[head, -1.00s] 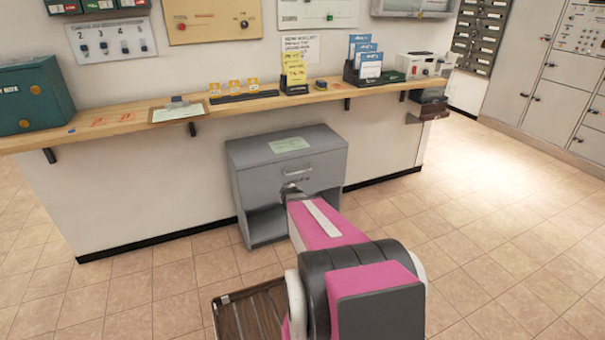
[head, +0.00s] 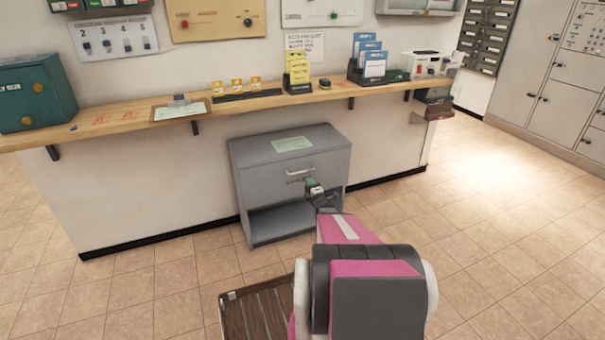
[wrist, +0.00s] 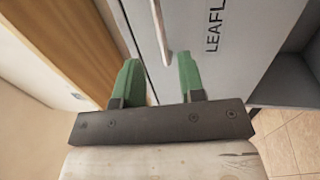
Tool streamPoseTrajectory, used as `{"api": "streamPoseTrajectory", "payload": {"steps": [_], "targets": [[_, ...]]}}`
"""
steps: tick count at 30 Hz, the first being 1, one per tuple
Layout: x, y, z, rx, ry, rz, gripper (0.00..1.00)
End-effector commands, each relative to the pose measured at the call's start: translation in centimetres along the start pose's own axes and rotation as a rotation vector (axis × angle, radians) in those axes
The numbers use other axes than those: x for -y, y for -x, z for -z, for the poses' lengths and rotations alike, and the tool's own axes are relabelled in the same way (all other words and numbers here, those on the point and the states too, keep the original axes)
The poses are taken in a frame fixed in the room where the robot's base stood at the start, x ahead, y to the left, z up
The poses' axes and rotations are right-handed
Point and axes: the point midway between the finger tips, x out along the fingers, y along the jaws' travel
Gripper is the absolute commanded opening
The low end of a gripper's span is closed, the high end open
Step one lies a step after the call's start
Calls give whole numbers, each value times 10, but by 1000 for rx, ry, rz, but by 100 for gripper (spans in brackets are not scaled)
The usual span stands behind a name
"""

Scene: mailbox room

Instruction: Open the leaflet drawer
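The grey leaflet drawer (head: 270,184) is the upper front of a small grey cabinet under the wooden counter, and it looks closed. Its bar handle (head: 300,171) is bare in the head view. My gripper (head: 312,184) is just in front of the drawer, slightly below and right of the handle. In the wrist view the green fingers of my gripper (wrist: 160,75) are spread apart and empty. The handle (wrist: 161,30) lies ahead of them, in line with the gap between them. Part of the drawer's lettering (wrist: 213,28) shows at the right.
A label (head: 292,144) lies on the cabinet top. Below the drawer is an open compartment (head: 280,217). The wooden counter (head: 110,122) overhangs behind, with brackets and leaflet holders. A slatted wooden thing (head: 258,312) is low in front. The floor at right is clear.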

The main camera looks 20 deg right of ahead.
Motion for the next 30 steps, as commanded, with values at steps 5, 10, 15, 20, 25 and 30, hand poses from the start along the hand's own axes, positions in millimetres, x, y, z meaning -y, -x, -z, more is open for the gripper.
{"api": "streamPoseTrajectory", "payload": {"steps": [5,10,15,20,25,30], "targets": [[2,-28,0,-1,-2,-1,36],[2,-60,-1,0,-2,-1,36],[1,-85,0,0,-2,0,36],[1,-94,0,1,-2,1,36],[0,-94,0,1,-3,1,36],[0,-94,0,1,-3,1,4]]}}
